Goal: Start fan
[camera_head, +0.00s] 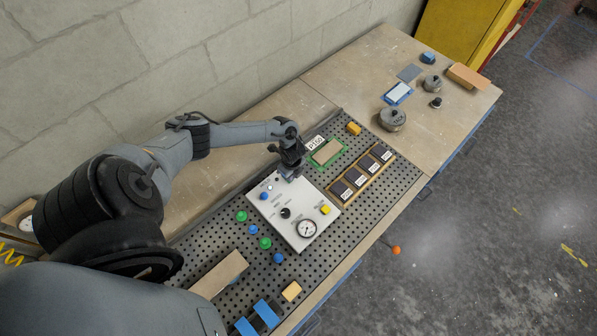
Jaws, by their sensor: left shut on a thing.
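A white control panel (306,200) lies on the perforated board. On it are a blue button (264,196), a black knob (285,213), a yellow button (325,209) and a round dial gauge (307,228). My left gripper (291,177) points down at the panel's far edge, beyond the black knob. It is shut on a small control there, which the gripper itself hides. I cannot make out which control it is. No fan can be made out in this view. My right gripper is out of view.
On the perforated board (345,240) lie a tray of dark labelled blocks (362,173), a green-framed block (327,152), green and blue knobs (265,243) and a wooden block (219,274). Metal weights (392,118) stand on the table. A block wall (230,70) runs behind.

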